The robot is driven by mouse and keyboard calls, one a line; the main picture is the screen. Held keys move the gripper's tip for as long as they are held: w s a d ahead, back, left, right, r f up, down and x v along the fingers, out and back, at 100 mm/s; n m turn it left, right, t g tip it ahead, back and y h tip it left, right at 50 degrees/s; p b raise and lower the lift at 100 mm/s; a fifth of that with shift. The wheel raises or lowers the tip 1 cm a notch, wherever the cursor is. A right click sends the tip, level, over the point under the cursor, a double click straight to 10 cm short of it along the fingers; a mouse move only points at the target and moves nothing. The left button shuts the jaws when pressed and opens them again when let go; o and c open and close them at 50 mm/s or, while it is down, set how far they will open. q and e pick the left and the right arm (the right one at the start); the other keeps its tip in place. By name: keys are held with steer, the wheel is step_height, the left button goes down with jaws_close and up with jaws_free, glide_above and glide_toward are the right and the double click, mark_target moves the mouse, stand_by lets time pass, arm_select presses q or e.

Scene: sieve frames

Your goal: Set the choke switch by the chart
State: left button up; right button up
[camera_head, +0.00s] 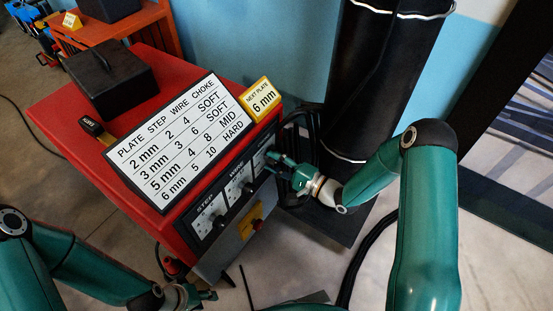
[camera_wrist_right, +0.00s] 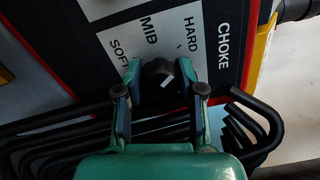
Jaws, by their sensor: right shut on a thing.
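The white chart (camera_head: 180,137) on top of the red machine (camera_head: 60,111) lists plate, step, wire and choke; its 6 mm row reads 5, 10, HARD. A yellow card (camera_head: 263,100) reads "NEXT PLATE 6 mm". The choke panel in the right wrist view carries SOFT, MID and HARD labels around a black choke switch (camera_wrist_right: 157,72). My right gripper (camera_wrist_right: 160,84) is shut on this switch, one finger on each side. The switch's white mark shows, but I cannot tell which label it points to. My left gripper (camera_head: 205,296) is low, in front of the machine and apart from it.
The step knob (camera_head: 219,221) and the wire knob (camera_head: 249,187) sit on the front panel. Black cables (camera_wrist_right: 265,130) hang beside the choke panel. A black box (camera_head: 110,80) lies on the machine top, and a black cylinder (camera_head: 370,80) stands behind.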

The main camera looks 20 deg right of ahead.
steer(key=shift+w+d+m, duration=0.2)
steer(key=shift+m, duration=0.5)
steer(key=o, duration=1)
steer(key=shift+f, duration=0.1)
steer(key=shift+c, duration=0.2)
steer(key=shift+o, duration=1)
steer(key=shift+a, duration=0.1)
steer(key=shift+s, duration=0.1)
